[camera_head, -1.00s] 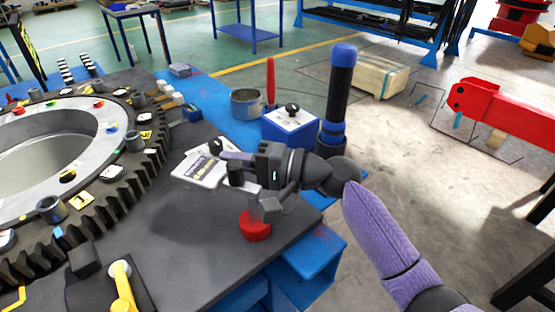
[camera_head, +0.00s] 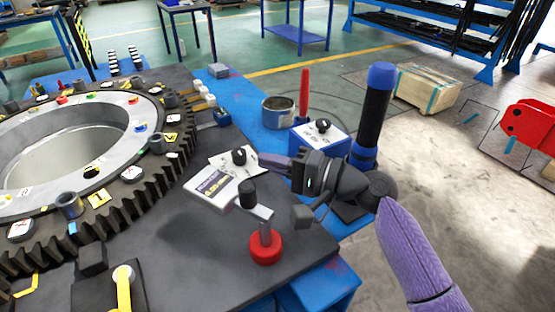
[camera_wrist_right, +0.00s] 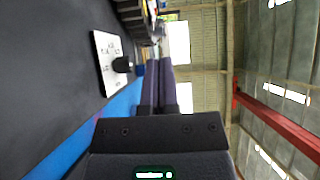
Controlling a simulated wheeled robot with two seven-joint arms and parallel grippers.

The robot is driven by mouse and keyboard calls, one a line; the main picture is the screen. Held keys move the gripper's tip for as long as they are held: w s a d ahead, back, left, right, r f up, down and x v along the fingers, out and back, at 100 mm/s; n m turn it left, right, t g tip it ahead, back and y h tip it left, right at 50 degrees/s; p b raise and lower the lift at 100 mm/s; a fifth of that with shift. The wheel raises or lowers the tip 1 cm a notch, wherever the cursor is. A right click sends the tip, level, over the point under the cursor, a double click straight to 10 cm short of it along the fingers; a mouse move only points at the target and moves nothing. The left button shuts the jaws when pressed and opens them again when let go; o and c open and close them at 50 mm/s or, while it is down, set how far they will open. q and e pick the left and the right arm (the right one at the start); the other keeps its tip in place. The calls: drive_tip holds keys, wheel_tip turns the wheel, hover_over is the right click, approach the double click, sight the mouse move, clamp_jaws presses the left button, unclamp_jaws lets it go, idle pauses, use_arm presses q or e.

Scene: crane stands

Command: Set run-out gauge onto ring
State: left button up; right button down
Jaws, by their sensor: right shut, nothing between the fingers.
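The run-out gauge, with a red round base (camera_head: 265,248), a grey post and a dark knob-like head (camera_head: 248,192), stands upright on the dark tabletop near its front right edge. The ring is the large grey toothed ring (camera_head: 100,218) at the left, its pale inner face studded with small coloured parts. My right gripper (camera_head: 268,160) is shut and empty, behind the gauge and apart from it, near a white plate with a black knob (camera_head: 240,158). In the right wrist view its fingers (camera_wrist_right: 158,75) lie together beside that plate (camera_wrist_right: 112,65). My left gripper is out of view.
A white labelled box (camera_head: 212,190) lies between gauge and ring. A blue box with a white top (camera_head: 320,138), a tin (camera_head: 278,112), a red upright tool (camera_head: 304,95) and a black-and-blue post (camera_head: 373,115) stand behind. A yellow handle (camera_head: 123,285) is at front left.

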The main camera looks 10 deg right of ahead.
drive_tip(key=v, duration=0.9)
drive_tip(key=shift+d, duration=0.1)
